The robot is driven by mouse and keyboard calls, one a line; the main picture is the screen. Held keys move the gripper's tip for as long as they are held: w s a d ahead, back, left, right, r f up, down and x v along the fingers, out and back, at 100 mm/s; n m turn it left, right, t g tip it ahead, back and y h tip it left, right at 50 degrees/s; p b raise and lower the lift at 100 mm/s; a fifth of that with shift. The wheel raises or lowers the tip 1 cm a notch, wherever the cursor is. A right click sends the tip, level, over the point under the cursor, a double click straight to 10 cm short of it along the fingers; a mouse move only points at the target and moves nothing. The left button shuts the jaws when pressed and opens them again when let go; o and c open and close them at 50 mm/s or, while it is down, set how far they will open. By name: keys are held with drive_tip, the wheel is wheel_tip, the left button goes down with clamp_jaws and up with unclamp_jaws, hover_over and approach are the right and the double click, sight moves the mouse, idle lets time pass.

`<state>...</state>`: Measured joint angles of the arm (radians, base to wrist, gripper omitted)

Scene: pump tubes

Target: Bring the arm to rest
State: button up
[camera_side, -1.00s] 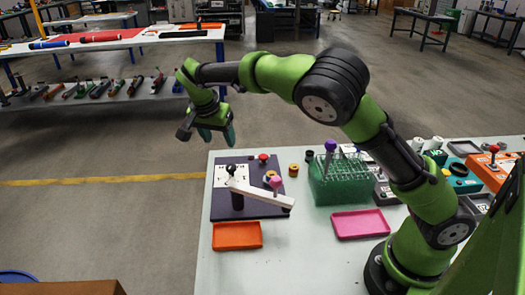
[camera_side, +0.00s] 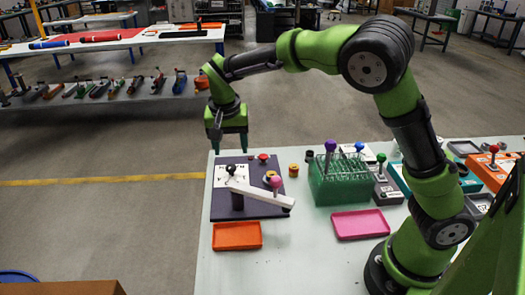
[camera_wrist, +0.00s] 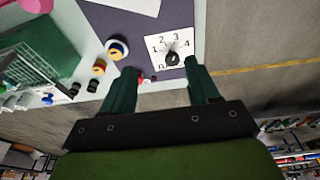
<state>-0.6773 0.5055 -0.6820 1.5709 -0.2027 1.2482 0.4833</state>
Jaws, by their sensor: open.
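My gripper (camera_side: 230,147) is open and empty. In the side view it hangs with its fingers pointing down, just behind the far left part of the white table (camera_side: 208,270), above the dark purple board (camera_side: 222,210). In the wrist view the two green fingers of my gripper (camera_wrist: 157,80) stand apart with nothing between them. Beyond them lies a white numbered dial plate (camera_wrist: 156,40) with a black knob (camera_wrist: 172,59).
The board carries a white lever arm (camera_side: 265,196). A green tube rack (camera_side: 340,185) stands right of it. An orange tray (camera_side: 237,235) and a pink tray (camera_side: 360,224) lie in front. Small coloured caps lie between board and rack.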

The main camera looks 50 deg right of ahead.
drive_tip(key=s+r+n+y, duration=0.1)
drive_tip(key=s, duration=0.3)
drive_tip(key=s+r+n+t+y, duration=0.1)
drive_tip(key=s+r+n+y, duration=0.1)
drive_tip(key=s, duration=0.2)
drive_tip(key=s+r+n+y, duration=0.1)
drive_tip(key=s, duration=0.4)
drive_tip(key=shift+a+r+t, duration=0.2)
drive_tip(key=shift+r+t, duration=0.2)
drive_tip(key=s+d+r+n+t, duration=0.1)
drive_tip(key=s+r+t, duration=0.2)
drive_tip(key=s, duration=0.6)
drive_tip(key=shift+s+d+r+t, duration=0.3)
drive_tip(key=shift+s+r+t, duration=0.1)
drive_tip(key=shift+t, duration=0.1)
